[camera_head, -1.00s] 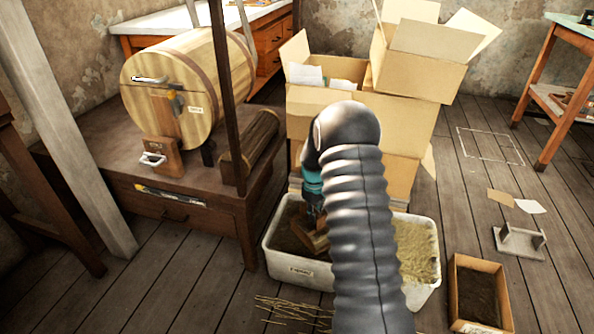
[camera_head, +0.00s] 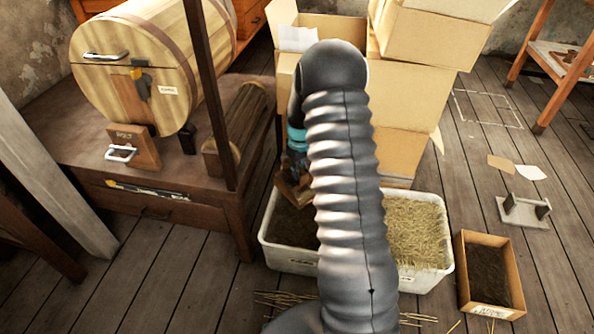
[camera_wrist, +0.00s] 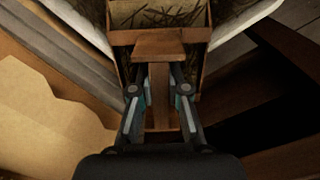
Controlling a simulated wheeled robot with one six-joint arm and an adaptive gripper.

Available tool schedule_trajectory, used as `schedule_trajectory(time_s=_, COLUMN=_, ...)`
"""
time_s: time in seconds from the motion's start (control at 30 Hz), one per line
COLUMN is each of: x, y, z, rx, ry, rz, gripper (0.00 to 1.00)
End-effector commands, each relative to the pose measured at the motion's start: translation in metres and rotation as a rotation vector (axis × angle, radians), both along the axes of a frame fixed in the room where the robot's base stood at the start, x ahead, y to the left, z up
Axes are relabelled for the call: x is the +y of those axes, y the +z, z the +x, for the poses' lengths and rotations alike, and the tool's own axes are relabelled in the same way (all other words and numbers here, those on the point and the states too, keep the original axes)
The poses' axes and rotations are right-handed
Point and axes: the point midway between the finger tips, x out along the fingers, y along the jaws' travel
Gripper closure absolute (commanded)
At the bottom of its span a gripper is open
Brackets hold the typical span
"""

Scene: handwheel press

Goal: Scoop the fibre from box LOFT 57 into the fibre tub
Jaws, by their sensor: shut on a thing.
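My gripper (camera_head: 297,150) is partly hidden behind my arm in the head view. In the wrist view my gripper (camera_wrist: 159,92) is shut on the handle of a wooden scoop (camera_wrist: 161,46). Dark fibre strands show within the scoop's walls. In the head view the scoop (camera_head: 293,188) is over the back edge of a white tub (camera_head: 290,262) with dark contents at left. To its right is a white tub (camera_head: 427,281) of pale straw-like fibre. A small box (camera_head: 492,309) with dark contents stands on the floor. I cannot read any label as LOFT 57.
Stacked open cardboard boxes (camera_head: 407,103) stand behind the tubs. A wooden barrel (camera_head: 150,70) lies on a low bench (camera_head: 75,150) at left, with a dark upright post (camera_head: 208,90) in front. Loose straw lies before the tubs. Floor at right is mostly clear.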

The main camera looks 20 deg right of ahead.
Motion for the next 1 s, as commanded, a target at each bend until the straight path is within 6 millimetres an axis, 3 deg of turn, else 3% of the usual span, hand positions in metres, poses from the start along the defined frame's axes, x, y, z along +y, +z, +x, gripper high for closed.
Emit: schedule_trajectory(time_s=1.0, x=-0.005, y=-0.016, z=-0.02, rx=-0.189, ry=0.002, rz=0.061, gripper=1.0)
